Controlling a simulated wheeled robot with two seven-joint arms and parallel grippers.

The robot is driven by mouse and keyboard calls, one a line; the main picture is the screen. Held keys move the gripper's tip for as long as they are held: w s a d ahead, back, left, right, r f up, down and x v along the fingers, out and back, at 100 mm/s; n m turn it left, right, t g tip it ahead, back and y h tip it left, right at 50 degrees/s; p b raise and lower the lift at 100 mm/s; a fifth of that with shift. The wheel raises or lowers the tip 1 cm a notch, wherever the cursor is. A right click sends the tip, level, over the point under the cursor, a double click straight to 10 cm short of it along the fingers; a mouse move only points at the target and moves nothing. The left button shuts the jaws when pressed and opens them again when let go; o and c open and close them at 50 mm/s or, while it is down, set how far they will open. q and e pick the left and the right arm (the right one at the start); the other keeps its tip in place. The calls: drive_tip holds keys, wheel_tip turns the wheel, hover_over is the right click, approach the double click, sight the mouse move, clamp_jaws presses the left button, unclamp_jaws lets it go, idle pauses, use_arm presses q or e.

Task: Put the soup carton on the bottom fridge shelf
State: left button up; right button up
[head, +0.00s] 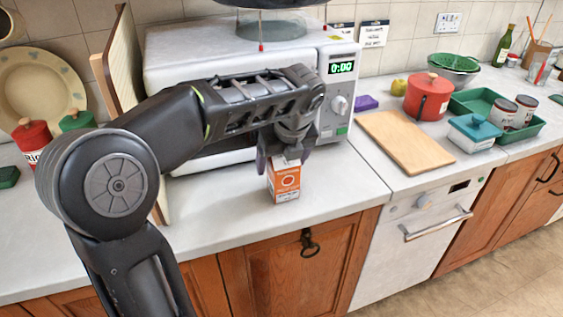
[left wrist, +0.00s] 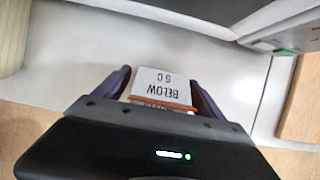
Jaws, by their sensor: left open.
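The orange soup carton (head: 284,182) with a white top stands upright on the white counter, in front of the microwave. My left gripper (head: 283,158) points down over the carton's top in the head view. In the left wrist view, the carton's white top (left wrist: 162,85), with the printed word "BELOW", lies between the two dark fingers of my left gripper (left wrist: 163,88). The fingers are open, one on each side of it. I cannot tell whether either finger touches it. The fridge and its bottom shelf are not in view. My right gripper is not in view.
A white microwave (head: 200,60) stands right behind the carton. A wooden cutting board (head: 408,142), a red pot (head: 428,97) and a green tray (head: 530,127) are to the right. Red (head: 33,140) and green canisters stand at the left. Counter right of the carton is clear.

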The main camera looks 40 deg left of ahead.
use_arm(q)
drive_tip(key=v, duration=0.9)
drive_tip(key=shift+r+p, duration=0.15)
drive_tip(key=shift+p, duration=0.15)
drive_tip(key=shift+p+v, duration=0.7)
drive_tip(key=shift+v, duration=0.15)
drive_tip(key=shift+s+d+r, duration=0.1)
drive_tip(key=shift+r, duration=0.3)
